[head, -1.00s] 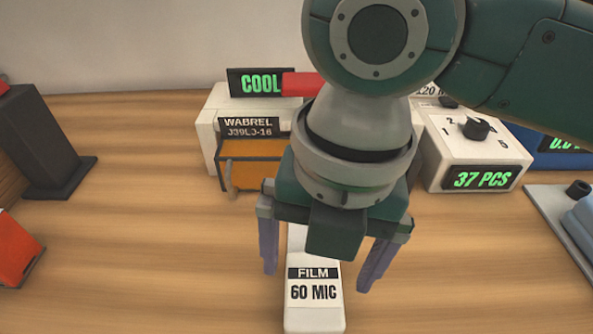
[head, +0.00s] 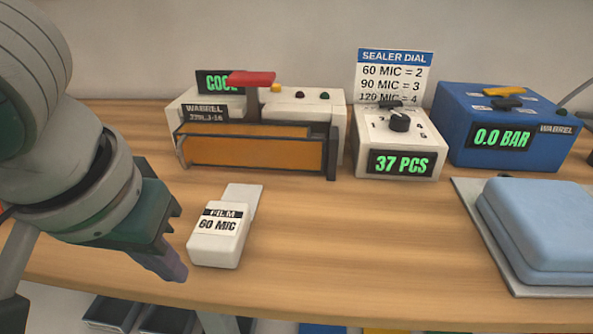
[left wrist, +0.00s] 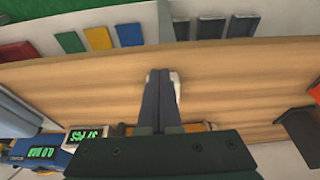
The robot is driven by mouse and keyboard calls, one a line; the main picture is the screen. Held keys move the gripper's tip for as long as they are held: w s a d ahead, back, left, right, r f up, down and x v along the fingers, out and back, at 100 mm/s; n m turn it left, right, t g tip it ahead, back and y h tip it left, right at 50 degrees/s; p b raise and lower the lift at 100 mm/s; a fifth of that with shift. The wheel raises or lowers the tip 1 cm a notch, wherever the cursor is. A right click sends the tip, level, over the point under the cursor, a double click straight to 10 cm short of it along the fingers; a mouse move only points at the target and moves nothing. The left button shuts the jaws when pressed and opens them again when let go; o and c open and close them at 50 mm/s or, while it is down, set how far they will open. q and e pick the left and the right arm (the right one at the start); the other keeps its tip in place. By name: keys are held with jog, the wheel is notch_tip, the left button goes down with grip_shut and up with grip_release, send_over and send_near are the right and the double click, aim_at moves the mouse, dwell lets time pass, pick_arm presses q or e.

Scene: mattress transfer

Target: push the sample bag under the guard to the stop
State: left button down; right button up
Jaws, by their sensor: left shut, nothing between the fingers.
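The sample bag (head: 219,235) is a white packet with a thick front end labelled "FILM 60 MIC" and a thin flat tail pointing back toward the sealer. It lies on the bench. The orange guard (head: 250,154) spans the front of the white sealer (head: 340,125), behind the bag and apart from it. The stop cannot be made out. My left gripper (head: 178,268) is shut and empty, just left of the bag's front end. In the left wrist view its fingers (left wrist: 160,85) are together, with white bag edges showing behind them. My right gripper is not in view.
A white counter box (head: 400,145) reading "37 PCS" and a blue box (head: 510,120) reading "0.0 BAR" stand right of the sealer. A light-blue cushion-like block (head: 550,225) lies on a grey plate at right. The bench between bag and plate is clear.

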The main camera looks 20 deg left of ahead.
aim_at(211, 278)
pick_arm(q)
jog(key=b+x, duration=0.2)
jog(key=x, duration=0.6)
jog(key=shift+s, duration=0.1)
jog(key=w, duration=0.1)
jog(key=w+b, duration=0.1)
jog(key=w, duration=0.1)
jog(key=shift+w+a, duration=0.1)
jog(key=shift+a, duration=0.2)
jog(key=shift+w+a, duration=0.1)
jog(key=shift+w, duration=0.35)
